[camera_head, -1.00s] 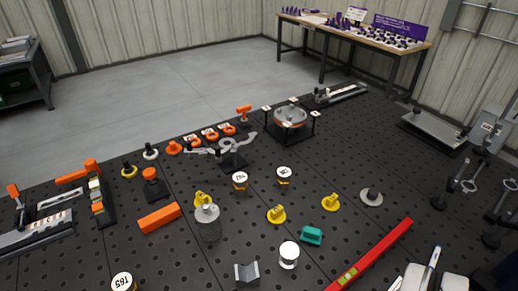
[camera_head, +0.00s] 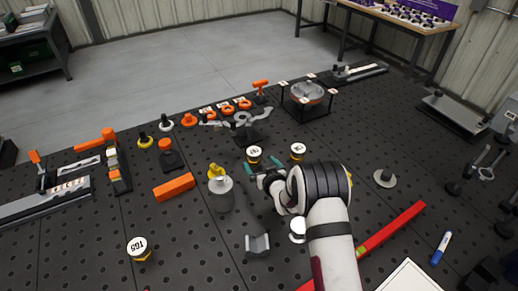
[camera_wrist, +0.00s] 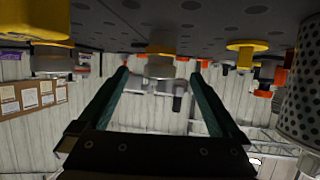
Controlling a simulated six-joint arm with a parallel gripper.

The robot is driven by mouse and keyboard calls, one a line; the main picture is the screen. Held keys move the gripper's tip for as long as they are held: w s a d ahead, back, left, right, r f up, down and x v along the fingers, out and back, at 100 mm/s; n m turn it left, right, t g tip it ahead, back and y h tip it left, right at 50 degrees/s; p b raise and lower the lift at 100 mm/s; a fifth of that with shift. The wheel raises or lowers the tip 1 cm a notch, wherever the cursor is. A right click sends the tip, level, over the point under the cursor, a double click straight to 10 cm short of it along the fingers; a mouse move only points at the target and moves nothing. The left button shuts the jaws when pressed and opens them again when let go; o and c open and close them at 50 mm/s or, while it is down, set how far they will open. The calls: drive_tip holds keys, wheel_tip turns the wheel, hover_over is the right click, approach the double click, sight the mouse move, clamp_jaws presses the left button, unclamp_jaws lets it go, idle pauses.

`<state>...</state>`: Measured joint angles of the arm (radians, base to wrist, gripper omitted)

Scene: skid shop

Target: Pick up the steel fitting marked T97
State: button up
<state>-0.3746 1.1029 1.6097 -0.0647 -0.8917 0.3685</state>
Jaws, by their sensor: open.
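Two short round fittings with white marked tops and yellowish lower bands stand close together on the dark perforated table in the head view: a left one (camera_head: 254,154) and a right one (camera_head: 298,151). A third marked fitting (camera_head: 139,248) stands apart at the front left. Its mark looks like T65; the other two marks are too small to read, so I cannot tell which is T97. My gripper (camera_head: 269,173) is open just in front of the close pair. In the upside-down wrist view, my gripper (camera_wrist: 160,73) has its fingers apart, with a grey and yellowish round piece (camera_wrist: 160,66) beyond the tips.
A grey mesh cylinder (camera_head: 220,195) with a yellow piece behind it stands left of my gripper. An orange block (camera_head: 174,187), grey V-block (camera_head: 257,245) and red level (camera_head: 392,229) lie nearby. A round disc fixture (camera_head: 383,178) stands right. My arm hides the table's middle front.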

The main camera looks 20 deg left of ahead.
sight(256, 160)
drive_tip(key=x, duration=0.6)
drive_tip(key=shift+f, duration=0.3)
clamp_jaws()
